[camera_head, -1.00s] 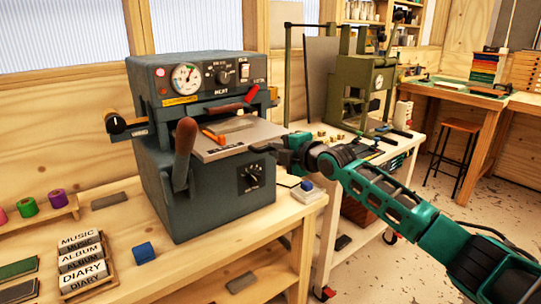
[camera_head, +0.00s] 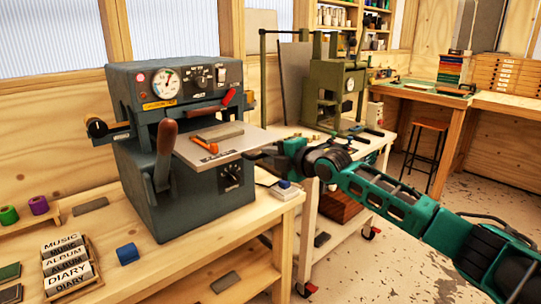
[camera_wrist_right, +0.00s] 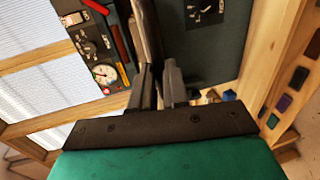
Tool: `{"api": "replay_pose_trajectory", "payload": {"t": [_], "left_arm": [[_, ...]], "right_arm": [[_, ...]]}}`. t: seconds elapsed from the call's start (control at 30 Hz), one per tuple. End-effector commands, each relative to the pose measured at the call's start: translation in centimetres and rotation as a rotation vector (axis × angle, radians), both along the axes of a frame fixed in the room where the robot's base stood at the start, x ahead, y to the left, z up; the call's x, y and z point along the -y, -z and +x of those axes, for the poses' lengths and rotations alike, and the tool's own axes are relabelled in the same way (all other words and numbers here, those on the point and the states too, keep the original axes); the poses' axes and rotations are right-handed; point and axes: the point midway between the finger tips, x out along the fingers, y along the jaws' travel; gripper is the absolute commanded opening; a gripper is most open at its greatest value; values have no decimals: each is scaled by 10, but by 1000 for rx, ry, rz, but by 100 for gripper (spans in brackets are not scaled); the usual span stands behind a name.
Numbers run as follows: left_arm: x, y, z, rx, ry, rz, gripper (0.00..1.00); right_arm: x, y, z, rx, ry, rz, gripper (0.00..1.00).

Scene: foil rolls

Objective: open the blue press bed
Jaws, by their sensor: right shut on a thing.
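The blue-grey press (camera_head: 165,190) stands on the wooden bench at the left in the head view. Its flat metal bed (camera_head: 240,144) sticks out at the front right, well clear of the upper part. A grey block and an orange-handled tool (camera_head: 203,145) lie on the bed. My right gripper (camera_head: 260,155) is shut on the bed's right front edge. In the right wrist view the bed (camera_wrist_right: 146,35) shows nearly edge-on, running up from between the fingers (camera_wrist_right: 159,88). My left gripper is not in view.
A brown-handled lever (camera_head: 165,150) stands at the press's front left. A green press (camera_head: 335,90) stands on a cart behind my right arm.

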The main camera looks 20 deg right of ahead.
Motion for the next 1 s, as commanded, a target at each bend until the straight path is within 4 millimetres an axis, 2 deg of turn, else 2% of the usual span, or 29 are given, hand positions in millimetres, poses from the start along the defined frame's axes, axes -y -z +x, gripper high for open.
{"api": "replay_pose_trajectory", "payload": {"t": [0.13,0.17,0.4,0.77,1.0], "left_arm": [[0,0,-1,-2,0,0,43],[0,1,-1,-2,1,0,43],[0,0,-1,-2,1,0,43],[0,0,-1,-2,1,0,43],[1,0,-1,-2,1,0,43]], "right_arm": [[0,0,0,0,-1,1,0],[0,0,0,0,0,1,16],[0,0,0,0,0,1,39],[2,-1,-4,0,1,0,40],[14,-7,-34,0,2,-3,40]]}}
